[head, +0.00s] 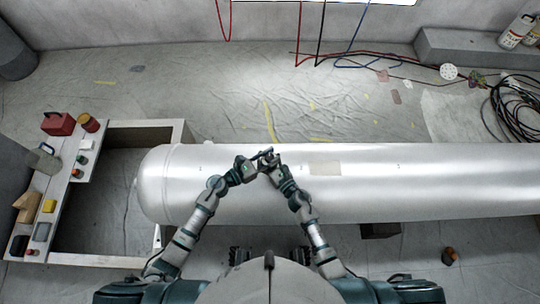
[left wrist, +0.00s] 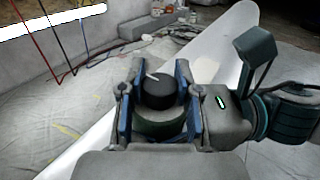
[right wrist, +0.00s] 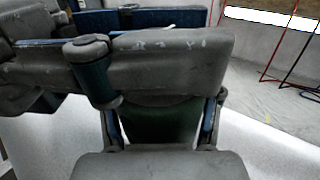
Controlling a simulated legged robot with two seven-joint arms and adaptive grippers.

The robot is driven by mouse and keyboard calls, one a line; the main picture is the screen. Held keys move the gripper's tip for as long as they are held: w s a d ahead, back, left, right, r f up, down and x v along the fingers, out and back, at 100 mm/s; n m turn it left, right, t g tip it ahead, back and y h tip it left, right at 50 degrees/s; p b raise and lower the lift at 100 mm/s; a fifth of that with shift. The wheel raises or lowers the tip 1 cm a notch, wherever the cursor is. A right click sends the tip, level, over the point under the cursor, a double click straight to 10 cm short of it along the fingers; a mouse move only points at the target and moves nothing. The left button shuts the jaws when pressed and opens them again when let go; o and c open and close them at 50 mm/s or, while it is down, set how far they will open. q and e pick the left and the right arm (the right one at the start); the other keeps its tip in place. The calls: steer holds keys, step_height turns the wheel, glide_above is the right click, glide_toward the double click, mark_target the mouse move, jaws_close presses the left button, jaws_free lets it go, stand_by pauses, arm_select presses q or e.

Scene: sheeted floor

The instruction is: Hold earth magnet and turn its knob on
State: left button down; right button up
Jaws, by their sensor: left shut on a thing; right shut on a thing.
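The earth magnet has a black round knob (left wrist: 160,86) with a white pointer mark, on a dark green body (left wrist: 160,122). My left gripper (left wrist: 160,70) is shut on the knob, with a blue-padded finger on each side. My right gripper (right wrist: 164,105) is shut on the green body (right wrist: 160,125). In the head view my left gripper (head: 246,168) and right gripper (head: 276,172) meet over the white cylinder (head: 380,180); the magnet is mostly hidden between them. In the right wrist view my left gripper covers the knob. I cannot tell whether the magnet touches the cylinder.
A bench frame (head: 120,130) stands at left, with a red box (head: 58,123), a yellow block (head: 49,206) and other small items along its side. Cables (head: 515,108) lie coiled at far right near bottles (head: 516,32).

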mark_target(270, 155)
arm_select(q)
steer(key=m+g+h, duration=0.1)
steer(key=m+g, duration=0.1)
steer(key=g, duration=0.2)
steer(key=m+g+h, duration=0.1)
steer(key=m+g, duration=0.2)
steer(key=g, duration=0.1)
steer(key=shift+w+h, duration=0.15)
steer(key=shift+h, duration=0.25)
steer(key=m+g, duration=0.3)
steer(key=g, duration=0.1)
steer(key=m+g+y, duration=0.1)
steer(key=m+g, duration=0.1)
steer(key=g, duration=0.2)
steer(key=shift+w+f+m+g, duration=0.1)
steer(key=shift+m+g, duration=0.2)
steer(key=shift+m, duration=0.1)
steer(key=shift+m+g+y, duration=0.3)
steer(key=c, duration=0.8)
jaws_free()
steer(key=shift+o, duration=0.2)
step_height(270, 155, up, 10)
steer(key=shift+a, duration=0.1)
